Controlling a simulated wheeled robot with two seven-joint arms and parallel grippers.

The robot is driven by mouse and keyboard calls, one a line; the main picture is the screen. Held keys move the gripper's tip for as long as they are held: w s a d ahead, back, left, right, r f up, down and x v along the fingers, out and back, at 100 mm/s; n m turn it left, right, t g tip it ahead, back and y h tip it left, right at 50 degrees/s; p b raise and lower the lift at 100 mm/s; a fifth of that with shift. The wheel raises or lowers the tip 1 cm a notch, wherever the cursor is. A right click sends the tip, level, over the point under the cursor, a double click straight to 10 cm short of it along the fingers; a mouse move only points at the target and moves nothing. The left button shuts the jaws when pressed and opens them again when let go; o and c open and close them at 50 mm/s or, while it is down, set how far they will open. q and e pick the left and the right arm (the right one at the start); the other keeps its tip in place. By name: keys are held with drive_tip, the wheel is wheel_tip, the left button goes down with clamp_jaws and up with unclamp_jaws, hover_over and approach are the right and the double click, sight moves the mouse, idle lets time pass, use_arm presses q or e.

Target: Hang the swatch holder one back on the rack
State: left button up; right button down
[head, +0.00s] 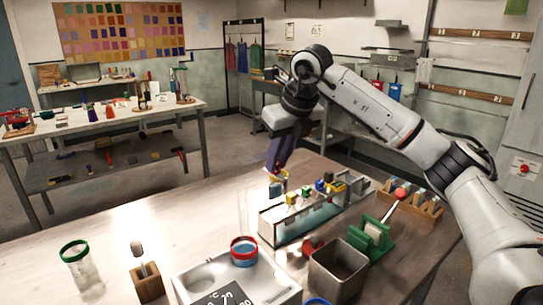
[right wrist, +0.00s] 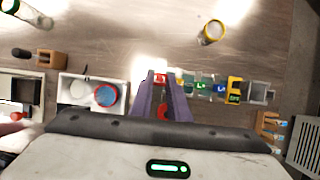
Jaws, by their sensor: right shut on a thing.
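The holder hangs below the fingertips, by the left end of a long pale rack (head: 285,228). I cannot tell whether it touches the rack. My left gripper is not in view.
A green-lidded jar (head: 77,265) stands left. The table's back left is clear.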

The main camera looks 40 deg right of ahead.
sight(278, 175)
drive_tip(key=shift+s, duration=0.1)
drive_tip(key=shift+f+b, duration=0.6)
drive_tip(key=shift+f, duration=0.35)
drive_tip(key=shift+f+b, duration=0.95)
drive_tip(key=shift+f, duration=0.5)
drive_tip(key=shift+f+b, duration=1.7)
drive_tip(key=shift+f, duration=0.8)
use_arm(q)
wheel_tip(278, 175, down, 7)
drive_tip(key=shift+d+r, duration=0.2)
use_arm(e)
drive_tip(key=shift+f, duration=0.45)
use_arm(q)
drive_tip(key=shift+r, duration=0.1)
use_arm(e)
drive_tip(key=c, duration=1.6)
unclamp_jaws()
